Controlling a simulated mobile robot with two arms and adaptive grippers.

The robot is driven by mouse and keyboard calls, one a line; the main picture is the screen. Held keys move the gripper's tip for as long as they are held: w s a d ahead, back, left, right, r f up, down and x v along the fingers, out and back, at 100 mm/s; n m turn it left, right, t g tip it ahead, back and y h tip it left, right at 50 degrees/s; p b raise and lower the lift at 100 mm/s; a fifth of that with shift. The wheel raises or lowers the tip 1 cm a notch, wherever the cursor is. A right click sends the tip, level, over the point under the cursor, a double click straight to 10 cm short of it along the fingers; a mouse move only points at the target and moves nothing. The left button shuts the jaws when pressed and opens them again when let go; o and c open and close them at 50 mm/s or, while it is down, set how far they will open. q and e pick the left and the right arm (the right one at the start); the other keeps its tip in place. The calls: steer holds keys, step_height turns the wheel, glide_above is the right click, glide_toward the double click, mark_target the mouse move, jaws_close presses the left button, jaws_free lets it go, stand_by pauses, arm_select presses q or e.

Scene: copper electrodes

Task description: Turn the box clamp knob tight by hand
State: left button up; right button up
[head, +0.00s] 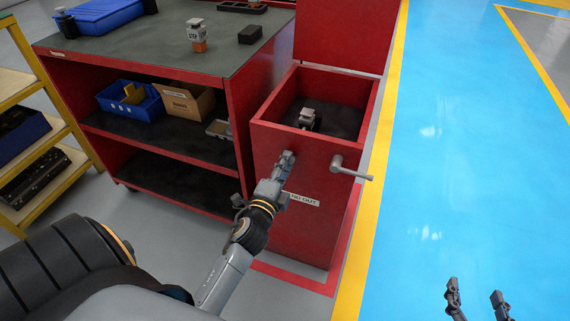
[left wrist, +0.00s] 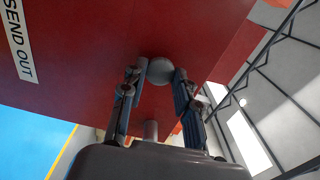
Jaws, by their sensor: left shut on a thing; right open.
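The open red box (head: 262,140) stands at the right of the workbench, with a white label on its front. My left gripper (head: 285,160) reaches the box's front face. In the left wrist view, my left gripper (left wrist: 161,72) is shut on a round grey knob (left wrist: 159,70), with one finger on each side of it. In the head view the knob is largely hidden by the fingers. A grey crank-like handle (head: 350,170) sticks out of the box front further right. My right gripper (head: 477,300) is open and empty above the blue floor.
A grey clamp-like part (head: 307,117) is inside the box. The red workbench (head: 150,55) carries a blue bin and small parts on top; its shelf holds a blue bin (head: 125,98) and a cardboard box (head: 185,101). A yellow rack (head: 45,140) stands at left. The blue floor at right is clear.

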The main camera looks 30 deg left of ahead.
arm_select(q)
steer(key=shift+m, duration=0.4)
steer(key=o, duration=0.9)
steer(key=shift+o, duration=0.2)
steer(key=shift+s, duration=0.1)
steer(key=v, duration=0.5)
steer(key=shift+s+d, duration=0.15)
steer(key=shift+s, duration=0.2)
step_height(320, 180, up, 10)
steer(key=shift+f, duration=0.1)
